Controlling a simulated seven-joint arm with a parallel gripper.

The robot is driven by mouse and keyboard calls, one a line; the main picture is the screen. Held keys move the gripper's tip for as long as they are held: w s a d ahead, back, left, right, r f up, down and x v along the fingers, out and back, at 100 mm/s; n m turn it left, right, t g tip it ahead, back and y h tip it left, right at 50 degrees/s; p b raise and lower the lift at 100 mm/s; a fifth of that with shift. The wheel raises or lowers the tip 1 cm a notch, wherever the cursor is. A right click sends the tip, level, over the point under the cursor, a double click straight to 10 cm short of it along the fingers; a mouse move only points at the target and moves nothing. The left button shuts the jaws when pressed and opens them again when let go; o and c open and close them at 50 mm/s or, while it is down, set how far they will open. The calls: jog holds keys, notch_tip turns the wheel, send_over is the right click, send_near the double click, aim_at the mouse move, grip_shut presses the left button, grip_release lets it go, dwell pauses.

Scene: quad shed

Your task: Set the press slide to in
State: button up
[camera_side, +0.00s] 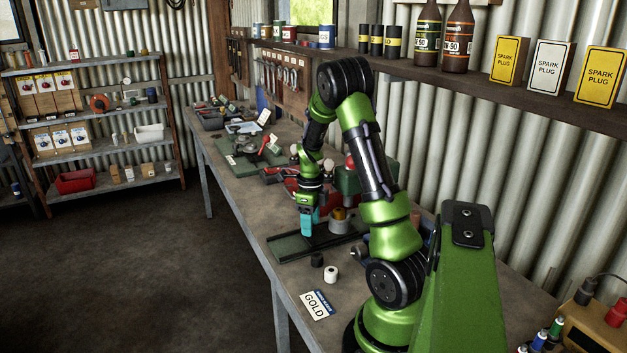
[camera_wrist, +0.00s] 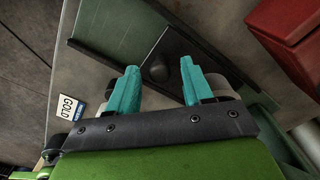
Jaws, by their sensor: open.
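The press slide is a dark flat plate with a dark round knob (camera_wrist: 157,70), seen in the wrist view beside a raised dark rail. In the side view the dark slide track (camera_side: 325,237) runs along a green base (camera_side: 289,247), partly hidden by my gripper. My gripper (camera_side: 308,230) points down over the track, with teal fingers. In the wrist view my gripper (camera_wrist: 159,69) is open, and the knob appears between its fingertips. I cannot tell whether the fingers touch the knob. How far the slide is in or out is unclear.
A grey ring with a brass-coloured top (camera_side: 340,214) stands beside the track. A red block (camera_wrist: 285,30) is at the wrist view's upper right.

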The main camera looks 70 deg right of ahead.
aim_at(320, 233)
jog(key=shift+c, duration=0.4)
grip_shut()
jog(key=shift+s+d, duration=1.15)
jog(key=shift+c, duration=0.8)
grip_release()
jog(key=shift+o, duration=1.2)
jog(key=shift+a, duration=0.1)
notch_tip(320, 233, up, 17)
